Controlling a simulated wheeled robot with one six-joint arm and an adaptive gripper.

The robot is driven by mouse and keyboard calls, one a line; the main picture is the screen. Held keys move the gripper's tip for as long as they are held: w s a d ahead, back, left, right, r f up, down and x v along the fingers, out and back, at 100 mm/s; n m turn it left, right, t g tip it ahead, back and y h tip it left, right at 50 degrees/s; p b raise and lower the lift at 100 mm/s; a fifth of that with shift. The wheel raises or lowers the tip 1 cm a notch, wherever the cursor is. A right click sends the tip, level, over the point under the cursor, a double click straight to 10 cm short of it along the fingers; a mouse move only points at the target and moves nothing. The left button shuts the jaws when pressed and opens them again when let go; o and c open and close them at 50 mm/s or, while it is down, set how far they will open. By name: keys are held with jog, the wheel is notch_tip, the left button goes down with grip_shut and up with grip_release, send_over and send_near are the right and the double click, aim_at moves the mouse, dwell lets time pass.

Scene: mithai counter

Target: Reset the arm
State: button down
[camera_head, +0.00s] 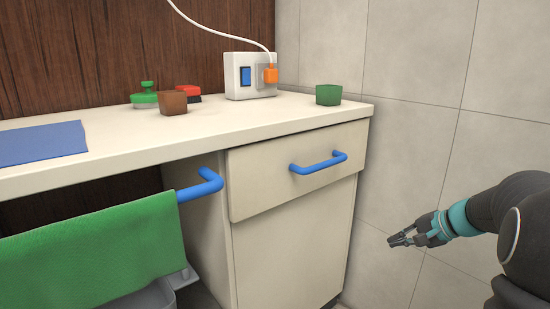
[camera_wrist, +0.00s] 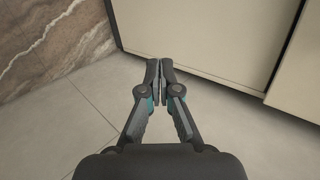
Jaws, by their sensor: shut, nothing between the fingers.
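My gripper (camera_head: 393,240) is at the lower right in the head view, in free space to the right of the cabinet and in front of the tiled wall. In the wrist view its two fingers (camera_wrist: 159,66) meet at their tips, shut and empty. The floor and a pale cabinet panel show beyond them. My arm comes in from the right edge of the head view.
The cabinet (camera_head: 290,235) has a drawer (camera_head: 290,175) with a blue handle (camera_head: 318,164). A green cloth (camera_head: 90,255) hangs from a blue bar (camera_head: 203,187). The counter (camera_head: 210,130) holds a green block (camera_head: 328,95), a brown block (camera_head: 173,103), a blue mat (camera_head: 42,143) and a switch box (camera_head: 247,78).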

jog(key=s+a+r+n+h+p, duration=0.2)
jog(key=s+a, duration=0.3)
jog(key=s, duration=0.4)
jog(key=s+a+r+n+h+p, duration=0.2)
jog(key=s+a+r+n+p, duration=0.1)
jog(key=s, duration=0.7)
jog(key=s+a+r+n+g+h+p, duration=0.1)
jog(key=s+a+r+n+h+p, duration=0.1)
jog(key=s+a, duration=0.6)
notch_tip(320, 180, up, 3)
jog(key=s+n+p, duration=0.1)
jog(key=n, duration=0.2)
jog(key=shift+s+f+n+h, duration=0.15)
jog(key=shift+s+n+h, duration=0.15)
jog(key=shift+s, duration=0.05)
jog(key=c, duration=1.9)
grip_release()
